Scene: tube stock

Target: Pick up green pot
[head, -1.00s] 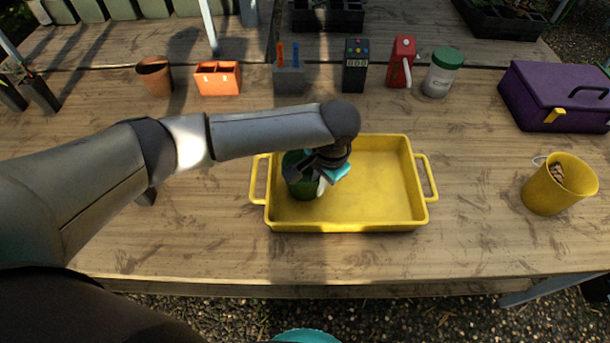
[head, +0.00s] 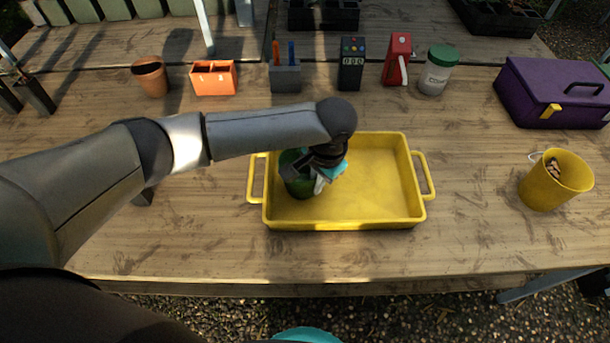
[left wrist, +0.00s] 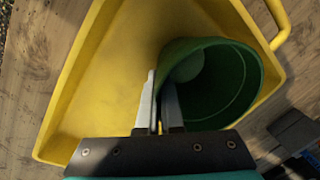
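The green pot (head: 299,188) stands in the left part of the yellow tray (head: 375,225). My left gripper (head: 312,176) reaches over it from above and hides part of its rim and opening. In the left wrist view the green pot (left wrist: 235,88) shows its open mouth. There the fingers of my left gripper (left wrist: 160,84) straddle the pot's wall, one inside and one outside, close together with the wall pinched between them. The pot appears to rest in the tray. My right gripper is not in view.
A yellow mug-like pot (head: 541,187) stands at the right, with a purple toolbox (head: 535,100) behind it. A terracotta pot (head: 152,80), orange box (head: 213,82), grey holder (head: 285,77), dark meter (head: 351,70), red dispenser (head: 396,62) and green-lidded jar (head: 436,75) line the back.

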